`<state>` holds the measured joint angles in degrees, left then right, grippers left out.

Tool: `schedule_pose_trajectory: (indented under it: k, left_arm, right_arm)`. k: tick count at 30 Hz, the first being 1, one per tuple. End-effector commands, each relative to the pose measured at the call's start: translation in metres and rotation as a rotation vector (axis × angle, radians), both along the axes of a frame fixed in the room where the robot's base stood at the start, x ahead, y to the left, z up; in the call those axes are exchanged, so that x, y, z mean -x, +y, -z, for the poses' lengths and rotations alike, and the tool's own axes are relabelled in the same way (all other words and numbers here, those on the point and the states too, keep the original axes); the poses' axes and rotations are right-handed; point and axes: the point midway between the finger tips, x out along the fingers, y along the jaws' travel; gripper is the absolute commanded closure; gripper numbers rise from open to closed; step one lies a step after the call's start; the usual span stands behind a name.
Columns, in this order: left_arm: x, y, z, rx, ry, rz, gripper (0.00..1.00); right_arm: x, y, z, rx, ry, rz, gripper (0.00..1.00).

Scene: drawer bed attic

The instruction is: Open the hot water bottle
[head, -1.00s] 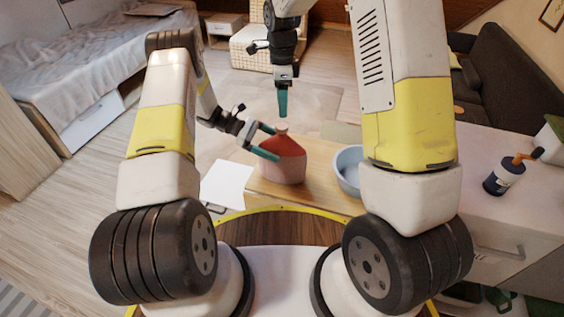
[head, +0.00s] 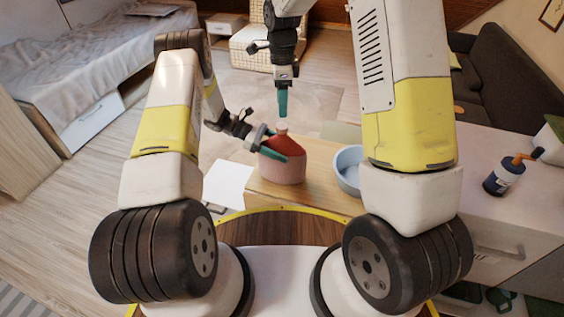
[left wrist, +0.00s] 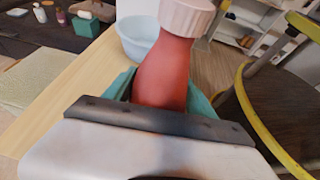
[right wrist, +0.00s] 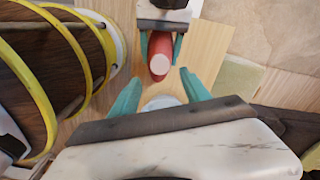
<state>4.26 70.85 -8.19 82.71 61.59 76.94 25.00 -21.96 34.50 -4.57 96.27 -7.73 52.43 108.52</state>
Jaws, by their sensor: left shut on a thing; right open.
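The hot water bottle (head: 283,165) stands upright on the wooden table, with a red upper body, a pinkish lower part and a pale pink cap (head: 281,128) on top. My left gripper (head: 280,148) is shut around its red upper body from the left; the left wrist view shows the red body (left wrist: 165,75) between the teal fingers and the cap (left wrist: 187,15) above. My right gripper (head: 283,103) is open above the cap, pointing down and empty. In the right wrist view the cap (right wrist: 159,64) lies beyond the open fingers (right wrist: 165,95), apart from them.
A light blue bowl (head: 348,168) stands right of the bottle on the wooden table (head: 318,188). A dark pump bottle (head: 504,176) stands on the white surface at the right.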

Motion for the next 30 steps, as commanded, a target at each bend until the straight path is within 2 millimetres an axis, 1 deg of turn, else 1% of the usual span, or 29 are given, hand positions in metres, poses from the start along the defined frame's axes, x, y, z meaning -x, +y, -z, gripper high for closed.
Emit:
schedule_pose_trajectory:
  k: [4, 7, 11, 16, 19, 22, 26, 30]
  left_arm:
    - [0.000, 0.000, 0.000, 0.000, 0.000, 0.000, 1.00]
    - [0.000, 0.000, 0.000, 0.000, 0.000, 0.000, 1.00]
    - [0.000, 0.000, 0.000, 0.000, 0.000, 0.000, 1.00]
    - [0.000, 0.000, 0.000, 0.000, 0.000, 0.000, 1.00]
    - [0.000, 0.000, 0.000, 0.001, 0.000, 0.000, 1.00]
    - [0.000, 0.000, 0.000, 0.001, 0.000, 0.000, 1.00]
    - [0.000, 0.000, 0.000, 0.001, 0.000, 0.000, 1.00]
    - [0.000, 0.000, -0.001, 0.001, -0.001, 0.000, 1.00]
  right_arm:
    - [0.000, 0.000, 0.000, 0.000, 0.000, 0.005, 0.45]
    - [0.000, 0.000, 0.000, 0.001, 0.001, 0.064, 0.45]
    - [0.001, 0.001, 0.001, 0.002, 0.002, 0.261, 0.45]
    - [0.001, 0.001, 0.001, 0.002, 0.001, 0.562, 0.45]
    - [0.000, 0.000, 0.000, 0.001, 0.001, 0.689, 0.45]
    - [0.000, 0.000, 0.002, 0.001, 0.000, 0.762, 0.45]
    - [0.001, 0.000, 0.013, 0.003, 0.003, 0.790, 0.45]
    - [0.000, -0.001, 0.035, 0.003, 0.003, 0.790, 0.45]
